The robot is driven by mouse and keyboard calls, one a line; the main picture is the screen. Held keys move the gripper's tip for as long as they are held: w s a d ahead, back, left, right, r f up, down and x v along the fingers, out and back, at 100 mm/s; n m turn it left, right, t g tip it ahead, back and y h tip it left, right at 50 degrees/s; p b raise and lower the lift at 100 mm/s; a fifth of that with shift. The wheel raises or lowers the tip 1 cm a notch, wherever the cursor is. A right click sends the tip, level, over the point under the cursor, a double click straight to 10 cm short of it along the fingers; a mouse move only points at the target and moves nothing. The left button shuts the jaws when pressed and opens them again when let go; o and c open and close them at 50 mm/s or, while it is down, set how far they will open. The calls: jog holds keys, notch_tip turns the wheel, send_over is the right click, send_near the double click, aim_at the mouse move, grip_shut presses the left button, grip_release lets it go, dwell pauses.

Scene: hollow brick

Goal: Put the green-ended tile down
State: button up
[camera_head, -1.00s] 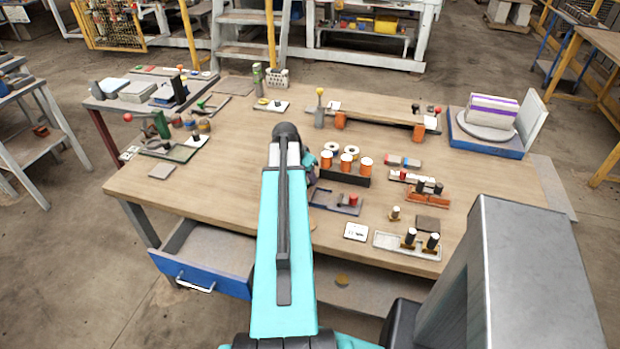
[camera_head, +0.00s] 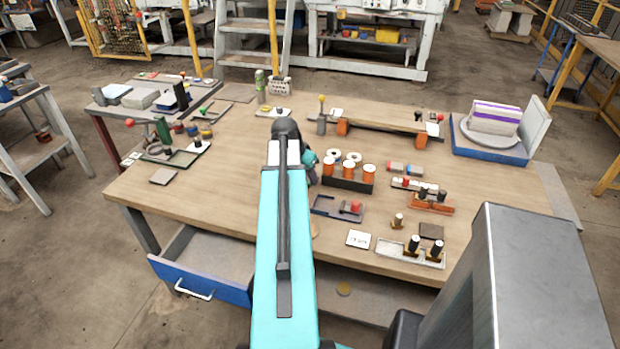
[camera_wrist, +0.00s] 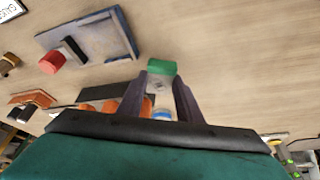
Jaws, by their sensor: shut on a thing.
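The green-ended tile (camera_wrist: 161,72) is held between the two dark fingers of my gripper (camera_wrist: 161,84) in the wrist view. Its green end points away from the palm, and its pale body shows below. A white and blue patch shows between the fingers lower down; I cannot tell what it belongs to. In the head view my turquoise arm reaches over the wooden workbench (camera_head: 235,135) and hides the fingertips and the tile. The wood in the wrist view lies beyond the tile, with a visible gap on both sides of the fingers.
A black rack of orange spools (camera_head: 347,185) stands right of my arm. A blue-grey fixture with a red knob (camera_head: 337,208) is in front of it, and also in the wrist view (camera_wrist: 88,48). A blue drawer (camera_head: 205,278) stands open.

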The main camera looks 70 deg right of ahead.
jog(key=w+a+b, duration=0.1)
jog(key=a, duration=0.3)
jog(key=w+a+b, duration=0.1)
jog(key=a, duration=0.3)
jog(key=w+a+r+b, duration=0.1)
jog(key=w+a, duration=0.1)
jog(key=a, duration=0.2)
jog(key=shift+a, duration=0.25)
jog(key=shift+w+f+b, duration=0.1)
jog(key=shift+w+b, duration=0.05)
jog(key=shift+b, duration=0.3)
jog(key=shift+w+a+b, duration=0.15)
jog(key=shift+b, duration=0.6)
jog(key=shift+w+a+r+b, duration=0.25)
jog(key=shift+a+b, duration=0.35)
jog(key=shift+b, duration=0.5)
jog(key=shift+r, duration=0.1)
jog(key=shift+w+a, duration=0.1)
jog(key=shift+w, duration=0.05)
